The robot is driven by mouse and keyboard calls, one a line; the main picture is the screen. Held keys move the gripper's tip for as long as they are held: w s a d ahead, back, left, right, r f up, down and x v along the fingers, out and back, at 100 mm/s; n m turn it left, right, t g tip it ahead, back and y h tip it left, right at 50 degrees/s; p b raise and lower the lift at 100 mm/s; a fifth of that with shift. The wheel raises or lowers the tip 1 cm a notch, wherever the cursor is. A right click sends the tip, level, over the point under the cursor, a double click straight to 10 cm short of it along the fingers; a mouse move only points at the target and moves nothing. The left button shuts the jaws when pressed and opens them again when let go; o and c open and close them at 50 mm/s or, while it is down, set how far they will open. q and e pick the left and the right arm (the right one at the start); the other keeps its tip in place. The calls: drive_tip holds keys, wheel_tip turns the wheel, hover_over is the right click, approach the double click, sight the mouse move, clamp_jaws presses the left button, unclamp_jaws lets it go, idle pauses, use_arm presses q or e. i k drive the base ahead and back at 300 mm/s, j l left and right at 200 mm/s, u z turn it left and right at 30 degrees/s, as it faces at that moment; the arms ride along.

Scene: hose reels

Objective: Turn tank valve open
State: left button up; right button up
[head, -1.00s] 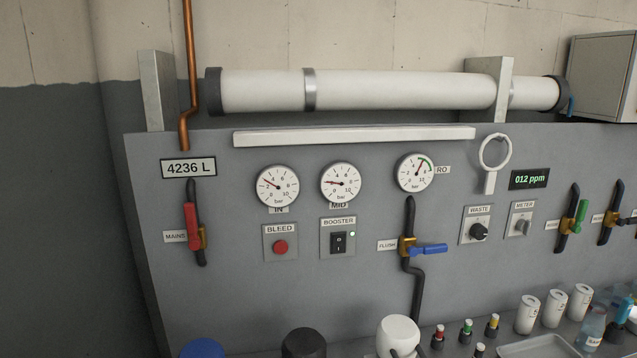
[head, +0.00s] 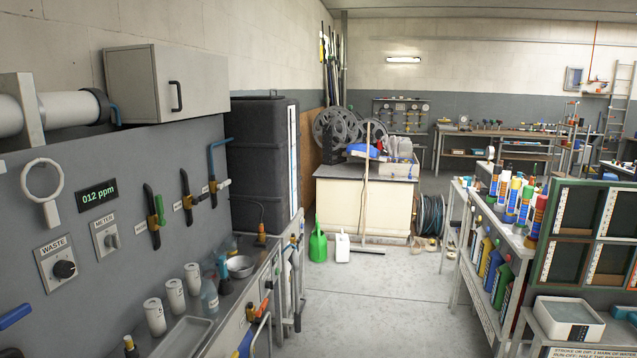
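Three small valves sit on the grey wall panel in the head view. The nearest has a green handle (head: 160,209) lying along its black pipe. The middle valve (head: 188,202) has a pale handle pointing out across its pipe. The farthest valve (head: 213,187) sits on a pipe whose blue upper part bends toward the black tank (head: 264,160); its whitish handle also sticks out sideways. The labels beside the valves are too small to read, so I cannot tell which one is the tank valve. Neither of my grippers is in view.
A green watering can (head: 318,243) and a white jug (head: 342,247) stand on the floor. The grey floor (head: 375,305) is open up to the shelf at right.

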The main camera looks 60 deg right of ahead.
sight(220, 186)
drive_tip(key=i+l+z, duration=0.25)
drive_tip(key=z, duration=0.25)
drive_tip(key=i+l+z, duration=0.3)
drive_tip(key=z, duration=0.2)
drive_tip(key=i+l+z, duration=0.2)
drive_tip(key=z, duration=0.25)
drive_tip(key=i+l, duration=0.1)
drive_tip(key=i, duration=0.35)
drive_tip(key=i+l+z, duration=0.75)
drive_tip(key=i+l, duration=0.15)
drive_tip(key=i+l+z, duration=0.2)
drive_tip(key=i+z, duration=0.2)
drive_tip(key=i, duration=0.25)
drive_tip(key=i+l+u, duration=0.1)
drive_tip(key=i, duration=1.65)
drive_tip(key=i+u, duration=0.25)
drive_tip(key=u, duration=0.15)
drive_tip(key=i+l+u, duration=0.1)
drive_tip(key=i+u, duration=0.25)
drive_tip(key=i+l+u, duration=0.1)
drive_tip(key=u, duration=0.3)
drive_tip(key=i+l+u, duration=0.2)
drive_tip(key=u, duration=0.15)
